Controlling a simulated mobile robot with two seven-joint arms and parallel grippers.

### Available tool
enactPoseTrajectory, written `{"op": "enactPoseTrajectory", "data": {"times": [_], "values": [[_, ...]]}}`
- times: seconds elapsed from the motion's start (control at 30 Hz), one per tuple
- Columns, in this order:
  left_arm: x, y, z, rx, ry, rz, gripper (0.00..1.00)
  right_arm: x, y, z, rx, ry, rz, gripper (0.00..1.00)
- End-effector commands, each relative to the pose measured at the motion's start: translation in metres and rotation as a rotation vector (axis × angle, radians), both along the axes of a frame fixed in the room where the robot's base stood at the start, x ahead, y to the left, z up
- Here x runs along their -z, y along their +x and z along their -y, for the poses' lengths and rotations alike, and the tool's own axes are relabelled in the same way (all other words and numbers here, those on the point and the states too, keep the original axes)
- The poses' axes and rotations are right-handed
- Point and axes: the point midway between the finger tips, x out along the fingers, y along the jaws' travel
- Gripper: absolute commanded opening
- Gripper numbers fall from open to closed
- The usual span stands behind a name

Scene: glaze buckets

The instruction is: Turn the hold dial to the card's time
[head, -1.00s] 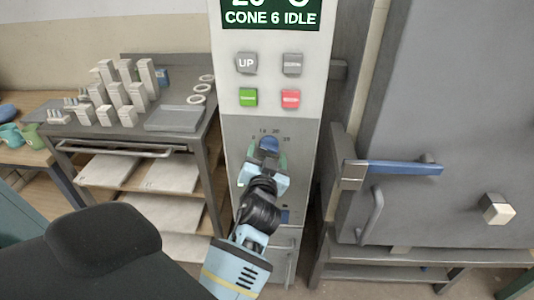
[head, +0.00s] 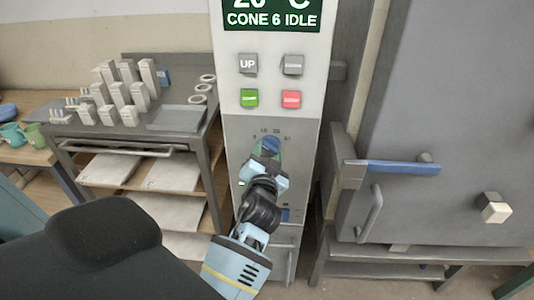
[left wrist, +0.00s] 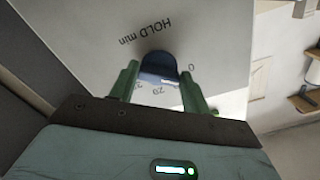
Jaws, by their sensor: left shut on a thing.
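The hold dial (head: 271,144) is a blue knob on the grey lower panel of the control column, with small numbers in an arc above it. In the left wrist view the dial (left wrist: 160,66) sits below the words "HOLD min", which appear upside down. My left gripper (head: 267,151) is at the dial, its green fingers on either side of it. In the left wrist view the gripper (left wrist: 161,80) is shut on the knob. The dial's exact setting is too small and partly hidden to read. I cannot make out a card with a time. My right gripper is not in view.
Above the dial are UP and other grey buttons, a green button (head: 249,98), a red button (head: 291,100) and a display (head: 272,16) reading "CONE 6 IDLE". A metal cart (head: 130,130) with pale blocks stands left. A grey kiln door (head: 440,130) with a blue-handled latch stands right.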

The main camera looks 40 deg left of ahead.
Motion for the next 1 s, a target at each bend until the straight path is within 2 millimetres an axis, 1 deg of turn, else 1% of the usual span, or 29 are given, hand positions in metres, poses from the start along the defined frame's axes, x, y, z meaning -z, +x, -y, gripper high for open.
{"op": "enactPoseTrajectory", "data": {"times": [0.03, 0.4, 0.73, 1.0], "values": [[-0.002, 0.0, 0.0, 0.001, 0.036, -0.021, 0.24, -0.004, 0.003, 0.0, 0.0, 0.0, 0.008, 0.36], [-0.005, -0.001, -0.002, -0.001, 0.337, -0.204, 0.24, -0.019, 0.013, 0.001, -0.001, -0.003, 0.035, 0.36], [-0.007, -0.001, -0.002, -0.002, 0.605, -0.365, 0.24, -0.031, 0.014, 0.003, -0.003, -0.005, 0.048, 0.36], [-0.009, -0.001, -0.002, -0.002, 0.821, -0.498, 0.24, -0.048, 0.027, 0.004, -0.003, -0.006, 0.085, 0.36]]}}
